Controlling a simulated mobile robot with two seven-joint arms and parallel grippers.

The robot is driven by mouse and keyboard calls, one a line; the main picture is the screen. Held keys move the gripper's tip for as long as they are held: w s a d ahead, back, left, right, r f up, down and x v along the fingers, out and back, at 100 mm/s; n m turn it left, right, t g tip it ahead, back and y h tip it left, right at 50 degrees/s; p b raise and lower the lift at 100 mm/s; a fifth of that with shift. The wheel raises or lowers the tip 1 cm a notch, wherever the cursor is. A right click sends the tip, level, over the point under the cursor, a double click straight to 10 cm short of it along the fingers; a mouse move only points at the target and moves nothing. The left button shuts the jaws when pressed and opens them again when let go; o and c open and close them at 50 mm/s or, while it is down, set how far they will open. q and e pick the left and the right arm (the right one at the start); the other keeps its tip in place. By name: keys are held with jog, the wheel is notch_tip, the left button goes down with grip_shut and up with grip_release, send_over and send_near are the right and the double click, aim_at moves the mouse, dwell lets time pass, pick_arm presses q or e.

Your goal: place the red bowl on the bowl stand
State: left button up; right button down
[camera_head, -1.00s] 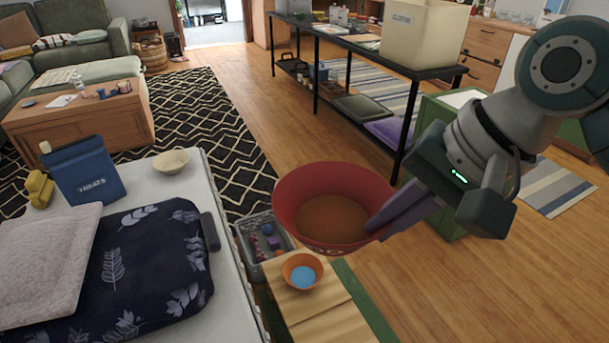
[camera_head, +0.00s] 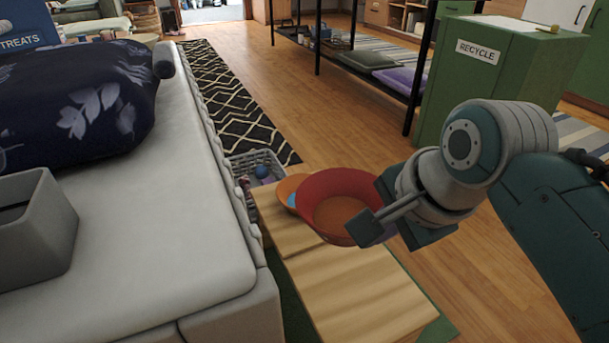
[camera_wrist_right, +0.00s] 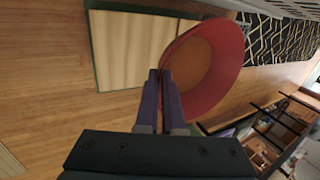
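The red bowl (camera_head: 322,188) is upright in the head view, with a brownish inside. My right gripper (camera_head: 374,214) is shut on its near right rim. In the right wrist view my purple fingers (camera_wrist_right: 164,80) pinch the rim of the red bowl (camera_wrist_right: 222,88). The low wooden-topped stand (camera_head: 350,290) with green edges lies below and in front of the bowl, and appears to be the bowl stand. The bowl seems held above it, but the exact gap is unclear. An orange bowl with a blue inside (camera_head: 290,188) sits on the stand's far end, partly hidden by the red bowl. My left gripper is out of view.
A white padded bench (camera_head: 170,235) with a dark leaf-print cushion (camera_head: 90,100) stands left of the stand. A grey basket of toys (camera_head: 255,168) is behind the stand. A green recycle cabinet (camera_head: 490,85) and black shelf stand at the back right. Wood floor is open to the right.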

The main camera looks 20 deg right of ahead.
notch_tip(320, 180, down, 18)
jog(key=b, duration=1.2)
jog(key=shift+f, duration=0.25)
notch_tip(320, 180, down, 4)
jog(key=b, duration=0.4)
jog(key=shift+f, duration=0.2)
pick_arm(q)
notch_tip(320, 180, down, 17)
pick_arm(e)
jog(key=shift+r, duration=0.2)
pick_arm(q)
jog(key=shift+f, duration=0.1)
pick_arm(e)
jog(key=shift+f, duration=0.1)
jog(key=c, duration=1.5)
grip_release()
jog(key=shift+f, duration=0.1)
jog(key=o, duration=0.5)
jog(key=shift+c, duration=0.2)
